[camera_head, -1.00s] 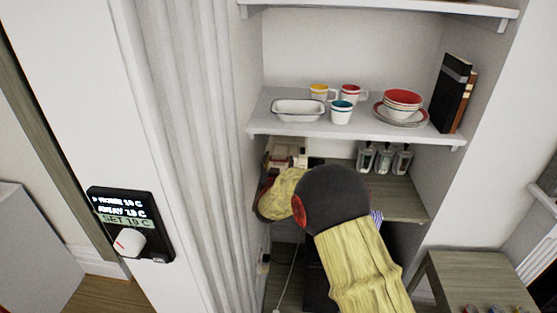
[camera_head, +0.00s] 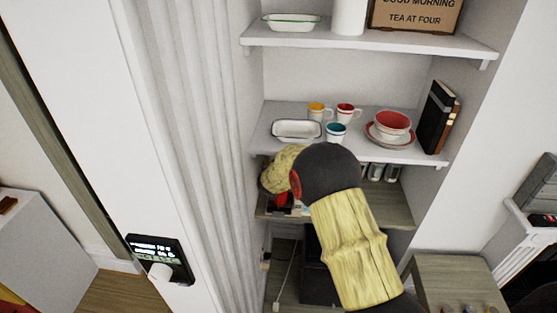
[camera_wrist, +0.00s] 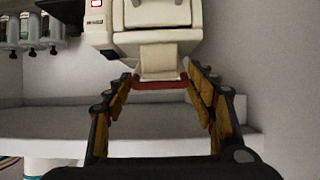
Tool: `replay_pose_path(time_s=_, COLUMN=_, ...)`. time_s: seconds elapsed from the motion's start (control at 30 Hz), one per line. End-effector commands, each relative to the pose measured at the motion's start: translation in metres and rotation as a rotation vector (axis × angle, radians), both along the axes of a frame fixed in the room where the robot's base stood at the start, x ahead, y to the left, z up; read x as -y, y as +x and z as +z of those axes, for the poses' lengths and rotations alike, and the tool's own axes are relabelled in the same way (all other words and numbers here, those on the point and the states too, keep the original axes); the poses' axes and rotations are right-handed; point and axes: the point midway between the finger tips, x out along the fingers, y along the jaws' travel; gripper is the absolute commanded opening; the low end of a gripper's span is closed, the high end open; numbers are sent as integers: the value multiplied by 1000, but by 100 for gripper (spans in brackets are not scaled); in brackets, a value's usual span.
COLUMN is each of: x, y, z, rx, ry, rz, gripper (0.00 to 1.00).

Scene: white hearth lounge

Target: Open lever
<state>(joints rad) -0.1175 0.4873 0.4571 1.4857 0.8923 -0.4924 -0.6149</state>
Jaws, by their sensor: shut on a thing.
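A cream appliance (camera_wrist: 160,15) with a small red-lit panel shows at the top of the wrist view, which looks upside down. A cream tab with a dark red edge, which looks like its lever (camera_wrist: 160,62), sticks out from it between my fingertips. My gripper (camera_wrist: 160,83) is shut on this lever, with one finger on each side.
A white shelf (camera_head: 275,140) just above my arm holds a white dish (camera_head: 297,130), several cups, stacked bowls (camera_head: 391,125) and dark books (camera_head: 436,117). Grey-capped containers (camera_head: 376,172) stand right of my arm. A curtain (camera_head: 185,130) hangs on the left.

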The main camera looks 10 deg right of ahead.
Motion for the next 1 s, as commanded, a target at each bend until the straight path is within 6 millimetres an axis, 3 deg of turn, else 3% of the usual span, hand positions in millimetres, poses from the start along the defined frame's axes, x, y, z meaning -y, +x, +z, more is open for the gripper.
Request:
replay_pose_path(time_s=0.03, x=1, y=2, z=8, rx=-14, ry=6, rz=-1, gripper=10)
replay_pose_path(time_s=0.43, x=3, y=10, z=17, rx=-5, ry=2, rz=0, gripper=11)
replay_pose_path(time_s=1.0, x=3, y=12, z=21, rx=1, ry=2, rz=-1, gripper=11)
